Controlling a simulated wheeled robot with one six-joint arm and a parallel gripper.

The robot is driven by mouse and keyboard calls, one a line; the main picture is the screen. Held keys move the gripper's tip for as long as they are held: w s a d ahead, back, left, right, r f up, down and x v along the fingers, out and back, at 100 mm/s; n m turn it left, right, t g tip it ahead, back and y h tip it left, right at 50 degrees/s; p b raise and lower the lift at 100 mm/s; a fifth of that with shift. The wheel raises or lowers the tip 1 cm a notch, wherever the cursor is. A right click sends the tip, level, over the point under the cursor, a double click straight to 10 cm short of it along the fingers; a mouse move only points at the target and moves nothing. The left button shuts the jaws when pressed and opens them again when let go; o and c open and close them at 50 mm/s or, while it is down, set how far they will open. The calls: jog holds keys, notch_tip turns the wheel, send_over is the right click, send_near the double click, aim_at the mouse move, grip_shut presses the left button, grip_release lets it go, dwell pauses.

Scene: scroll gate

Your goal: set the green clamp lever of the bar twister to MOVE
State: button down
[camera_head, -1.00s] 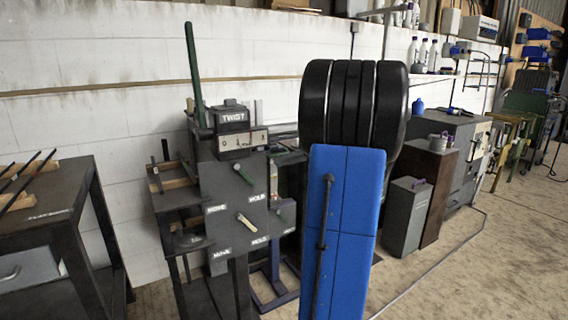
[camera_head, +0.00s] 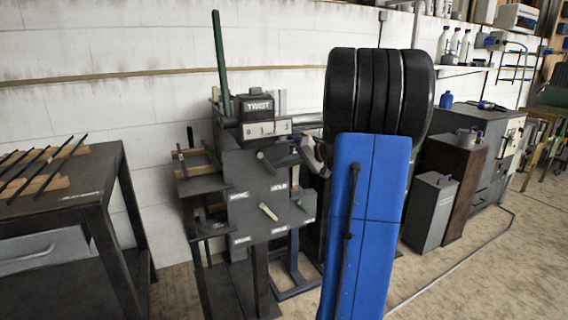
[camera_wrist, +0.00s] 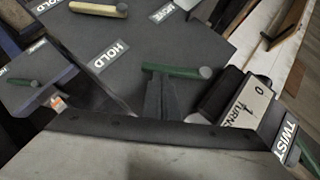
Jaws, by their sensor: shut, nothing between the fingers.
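The bar twister is a dark grey machine (camera_head: 240,168) left of my blue arm in the head view. A green lever (camera_head: 266,162) sticks out of its upper front panel. In the wrist view this green lever (camera_wrist: 175,70) lies across the picture, just beyond my shut, empty fingers (camera_wrist: 162,92). The fingertips overlap it in the picture; I cannot tell whether they touch. A HOLD label (camera_wrist: 108,55) is left of it. A cream lever (camera_head: 268,211) sits lower on the panel, with MOVE and HOLD labels around it.
Another small green lever (camera_wrist: 22,82) is on a side panel. A tall green handle (camera_head: 220,62) rises from the top, by the TWIST label (camera_head: 258,106) and the turns counter (camera_wrist: 250,100). A dark table with rods (camera_head: 70,200) stands left.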

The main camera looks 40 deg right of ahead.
aim_at(272, 171)
jog(key=shift+f, duration=0.1)
jog(key=shift+w+a+f+m+t+y, duration=0.15)
jog(key=shift+a+f+m+t+y, duration=0.35)
jog(key=shift+f+m+y, duration=0.15)
jog(key=shift+w+a+f+m+t+y, duration=0.1)
jog(key=shift+a+f+m+t+y, duration=0.25)
jog(key=shift+f+m+t+y, duration=0.2)
jog(key=shift+w+a+f+m+t+y, duration=0.25)
jog(key=shift+a+f+m+t+y, duration=0.35)
jog(key=shift+a+m+t, duration=0.25)
jog(key=shift+w+a+f+m+t, duration=0.2)
jog(key=shift+a+m+t, duration=0.15)
jog(key=shift+a+m, duration=0.15)
jog(key=shift+w+a+f+m+t, duration=0.1)
jog(key=shift+a+f+m+t, duration=0.1)
jog(key=shift+a+m+t, duration=0.3)
jog(key=shift+w+a, duration=0.2)
jog(key=shift+a, duration=0.55)
jog(key=shift+w+a, duration=0.15)
jog(key=shift+a, duration=0.55)
